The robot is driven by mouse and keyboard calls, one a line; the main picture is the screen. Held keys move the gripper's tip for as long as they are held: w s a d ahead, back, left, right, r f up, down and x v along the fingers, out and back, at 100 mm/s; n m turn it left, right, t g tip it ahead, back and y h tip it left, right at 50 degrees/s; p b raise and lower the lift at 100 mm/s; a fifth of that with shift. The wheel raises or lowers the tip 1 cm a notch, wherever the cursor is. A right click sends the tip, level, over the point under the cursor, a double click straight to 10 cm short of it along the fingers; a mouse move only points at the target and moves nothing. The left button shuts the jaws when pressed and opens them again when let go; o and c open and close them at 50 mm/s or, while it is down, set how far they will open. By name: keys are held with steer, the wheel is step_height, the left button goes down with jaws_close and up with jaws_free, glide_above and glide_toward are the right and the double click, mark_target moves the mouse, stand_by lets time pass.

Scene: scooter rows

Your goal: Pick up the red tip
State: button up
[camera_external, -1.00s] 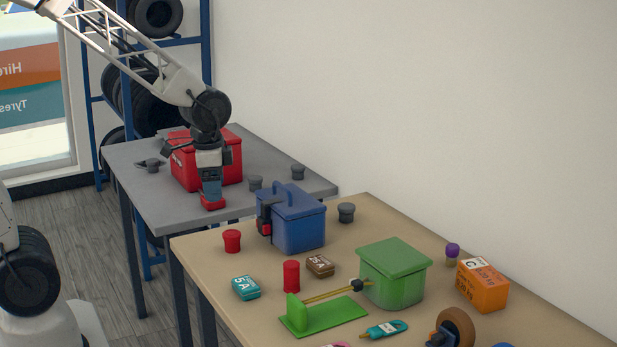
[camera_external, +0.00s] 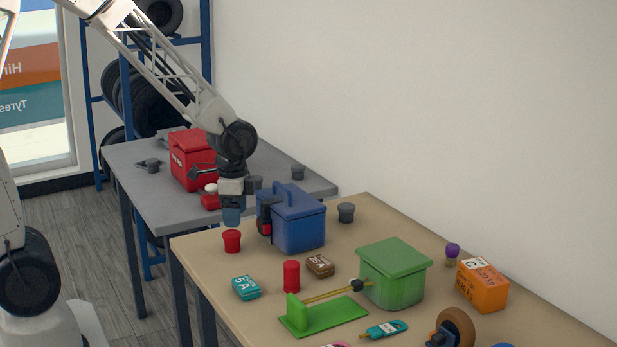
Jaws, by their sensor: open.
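A small red tip (camera_external: 232,242), shaped like a short cap with a wider top, stands upright near the left corner of the tan table. A taller red cylinder (camera_external: 291,276) also stands on that table, nearer the camera. My gripper (camera_external: 232,220) points down just above the small red tip. Its jaws are open and seem empty, with a gap between them and the tip. The jaws are seen edge-on, so the exact alignment is hard to tell.
A blue lidded box (camera_external: 297,222) stands close to the right of my gripper. A green box (camera_external: 393,275), a teal block (camera_external: 246,287) and a brown block (camera_external: 320,266) are on the tan table (camera_external: 215,267). Behind, a grey table holds a red box (camera_external: 188,168).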

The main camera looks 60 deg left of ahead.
mark_target(235, 233)
steer(key=shift+f, duration=1.05)
steer(key=shift+f, duration=0.1)
steer(key=shift+s+f, duration=0.2)
steer(key=shift+f, duration=2.3)
steer(key=shift+c, duration=0.4)
steer(key=c, duration=0.9)
steer(key=shift+o, duration=0.2)
steer(key=shift+r, duration=0.15)
